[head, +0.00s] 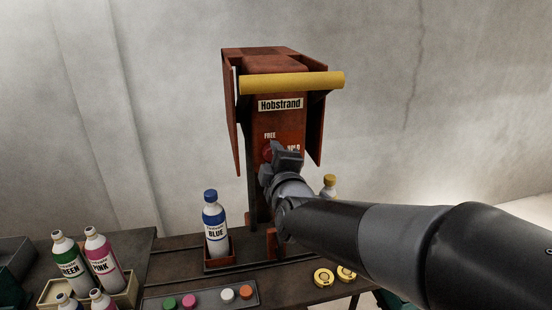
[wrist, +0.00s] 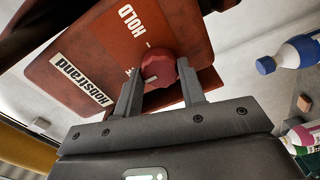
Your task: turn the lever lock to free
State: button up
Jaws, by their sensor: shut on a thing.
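The lever lock's red faceted knob (head: 267,151) sits on the front of the rust-red Hobstrand machine (head: 283,125). In the wrist view the knob (wrist: 159,68) lies between my two fingers, beside the word HOLD and a pale mark. My gripper (wrist: 159,78) is shut on the knob; in the head view my gripper (head: 281,157) covers its right side. I cannot tell which label the lock points to.
A yellow bar (head: 292,83) crosses the machine above the lock. A blue-capped bottle (head: 215,230) stands below left, and a yellow-capped bottle (head: 329,186) is behind my arm. A tray of coloured caps (head: 200,296) lies in front. Green and pink bottles (head: 103,257) stand in a box at left.

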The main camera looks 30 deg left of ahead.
jog(key=o, duration=1)
jog(key=v, duration=1)
jog(key=shift+s+d, duration=0.25)
jog(key=shift+s, duration=0.05)
